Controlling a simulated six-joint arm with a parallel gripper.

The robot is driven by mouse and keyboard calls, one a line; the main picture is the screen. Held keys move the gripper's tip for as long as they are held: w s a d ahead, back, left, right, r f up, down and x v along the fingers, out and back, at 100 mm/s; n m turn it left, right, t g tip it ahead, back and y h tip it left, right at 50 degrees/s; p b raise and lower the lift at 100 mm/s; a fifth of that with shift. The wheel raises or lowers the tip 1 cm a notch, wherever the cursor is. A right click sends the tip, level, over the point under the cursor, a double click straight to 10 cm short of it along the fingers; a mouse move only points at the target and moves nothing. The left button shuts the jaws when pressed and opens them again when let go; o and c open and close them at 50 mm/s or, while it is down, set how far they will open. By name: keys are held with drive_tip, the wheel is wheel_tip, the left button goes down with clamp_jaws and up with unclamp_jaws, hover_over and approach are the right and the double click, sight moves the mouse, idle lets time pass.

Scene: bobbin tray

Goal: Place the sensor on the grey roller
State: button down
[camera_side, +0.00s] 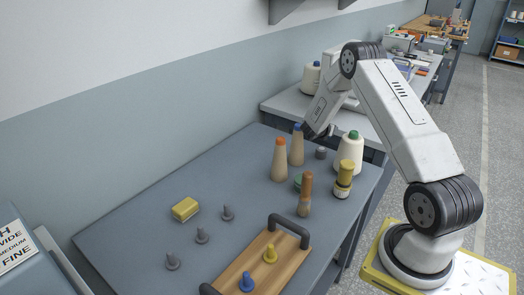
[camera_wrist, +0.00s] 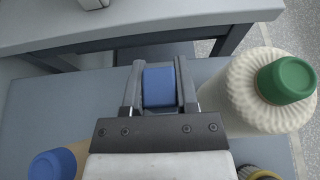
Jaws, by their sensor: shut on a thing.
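My gripper (camera_wrist: 158,90) is shut on a small blue block, which I take to be the sensor (camera_wrist: 159,87), held between the two jaws in the wrist view. In the side view my gripper (camera_side: 318,131) is above the back right part of the table, and the sensor cannot be made out there. A short grey cylinder, which looks like the grey roller (camera_side: 320,153), stands on the table just below my gripper. It is apart from the gripper in the side view. I cannot make out the roller in the wrist view.
A blue-capped cone (camera_side: 297,146) and an orange-capped cone (camera_side: 279,162) stand left; a green-capped white cone (camera_side: 348,155) and yellow-black bobbin (camera_side: 343,180) stand right. Nearer are a brown spool (camera_side: 305,196), yellow block (camera_side: 185,209), several grey pegs (camera_side: 202,235) and a wooden tray (camera_side: 276,270).

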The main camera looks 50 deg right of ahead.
hover_over(323, 147)
drive_tip(key=shift+s+a+f, duration=0.1)
drive_tip(key=shift+a+f, duration=0.05)
drive_tip(key=shift+f, duration=1)
drive_tip(key=shift+s+a+f, duration=0.1)
drive_tip(key=shift+f, duration=1)
drive_tip(key=shift+w, duration=0.1)
drive_tip(key=shift+w+d+f, duration=0.1)
drive_tip(key=shift+f, duration=1.6)
drive_tip(key=shift+f, duration=0.1)
drive_tip(key=shift+c, duration=1.8)
unclamp_jaws()
drive_tip(key=v, duration=1.2)
